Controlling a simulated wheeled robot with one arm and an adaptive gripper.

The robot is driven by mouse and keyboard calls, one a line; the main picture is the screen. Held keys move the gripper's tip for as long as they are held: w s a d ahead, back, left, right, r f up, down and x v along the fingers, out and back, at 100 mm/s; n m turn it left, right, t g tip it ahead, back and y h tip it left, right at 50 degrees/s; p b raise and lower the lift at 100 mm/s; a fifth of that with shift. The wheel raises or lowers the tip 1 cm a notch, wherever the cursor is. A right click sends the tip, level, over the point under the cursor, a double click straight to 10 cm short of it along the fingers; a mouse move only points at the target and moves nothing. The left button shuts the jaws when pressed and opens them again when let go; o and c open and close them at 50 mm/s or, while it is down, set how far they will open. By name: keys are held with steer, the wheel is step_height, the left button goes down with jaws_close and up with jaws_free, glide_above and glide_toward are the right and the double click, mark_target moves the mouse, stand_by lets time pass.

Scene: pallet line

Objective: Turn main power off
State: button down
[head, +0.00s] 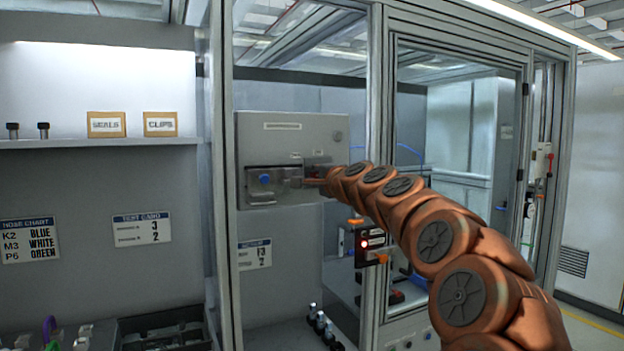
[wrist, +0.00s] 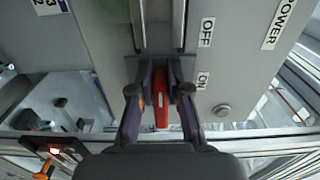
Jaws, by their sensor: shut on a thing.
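The red power handle (wrist: 161,100) shows between the two fingers of my gripper (wrist: 163,78) in the wrist view. My gripper is shut on it, with a finger on each side. In the head view my gripper (head: 312,182) reaches the front of the grey cabinet (head: 255,135). The handle cannot be made out clearly there.
A bracket with a blue knob (head: 264,179) is on the cabinet front, just left of my gripper. A metal frame post (head: 374,110) stands right of the cabinet, close to my arm. A shelf (head: 100,143) with labelled signs is at the left.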

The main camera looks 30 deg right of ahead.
steer(key=shift+s+d, duration=0.1)
steer(key=shift+d, duration=0.25)
steer(key=c, duration=1.3)
jaws_free()
steer(key=shift+o, duration=0.9)
steer(key=shift+d+f, duration=0.1)
steer(key=shift+d, duration=0.15)
steer(key=shift+a, duration=0.25)
steer(key=shift+s, duration=0.1)
steer(key=s+a, duration=0.1)
steer(key=s, duration=1)
steer(key=shift+s, duration=0.3)
